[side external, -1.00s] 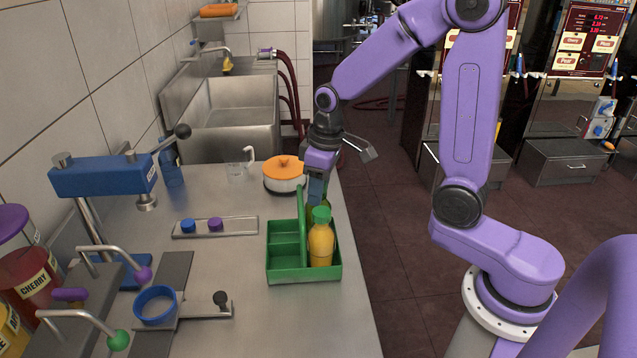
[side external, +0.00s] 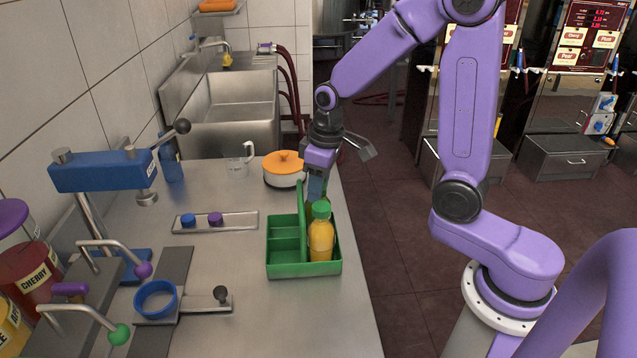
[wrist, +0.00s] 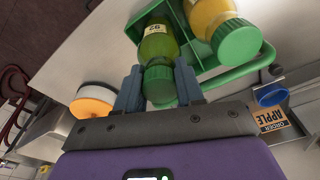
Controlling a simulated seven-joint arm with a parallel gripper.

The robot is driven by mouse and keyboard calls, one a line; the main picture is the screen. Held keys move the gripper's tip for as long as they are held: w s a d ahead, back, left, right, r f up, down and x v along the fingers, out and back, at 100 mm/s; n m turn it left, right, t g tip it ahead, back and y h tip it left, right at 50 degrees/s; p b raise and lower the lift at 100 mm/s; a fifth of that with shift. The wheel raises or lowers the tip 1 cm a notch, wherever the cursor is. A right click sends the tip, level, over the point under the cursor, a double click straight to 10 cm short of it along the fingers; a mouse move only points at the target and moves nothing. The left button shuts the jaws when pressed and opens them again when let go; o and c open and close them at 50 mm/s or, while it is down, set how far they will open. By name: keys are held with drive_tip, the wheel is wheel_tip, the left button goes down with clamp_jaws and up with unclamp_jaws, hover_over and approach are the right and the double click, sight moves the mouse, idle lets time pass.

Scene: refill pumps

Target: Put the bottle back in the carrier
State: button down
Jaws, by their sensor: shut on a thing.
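The green carrier (side external: 302,270) stands on the steel counter, with a tall handle along its middle. A yellow bottle with a green cap (side external: 321,240) stands upright in its front right compartment. My gripper (side external: 316,188) is over the back right part of the carrier. In the wrist view my gripper (wrist: 158,88) is shut on a green bottle (wrist: 158,45) near its green cap, between the two blue-grey fingers. The green bottle's lower end is at the carrier, in the compartment behind the yellow bottle; whether it rests on the floor there is hidden.
An orange-lidded pot (side external: 284,170) stands close behind the carrier. A tray (side external: 240,221) with a blue and a purple cap lies to the left. A blue press (side external: 103,172) and taps stand farther left. The counter's right edge is close to the carrier.

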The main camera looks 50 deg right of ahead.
drive_tip(key=shift+f, duration=0.35)
drive_tip(key=c, duration=0.6)
unclamp_jaws()
drive_tip(key=shift+r, duration=4.5)
drive_tip(key=shift+s+a+f, duration=0.1)
drive_tip(key=shift+s+a, duration=0.25)
drive_tip(key=shift+s, duration=0.05)
drive_tip(key=s+f+n, duration=0.1)
drive_tip(key=s+n, duration=0.1)
drive_tip(key=s, duration=0.5)
drive_tip(key=s+a+f+n, duration=0.1)
drive_tip(key=s+f+n, duration=0.1)
drive_tip(key=s, duration=0.6)
drive_tip(key=s+f+n+g, duration=0.1)
drive_tip(key=s+n, duration=0.3)
drive_tip(key=s, duration=0.3)
drive_tip(key=shift+s+a+f, duration=0.15)
drive_tip(key=shift+s+a, duration=0.15)
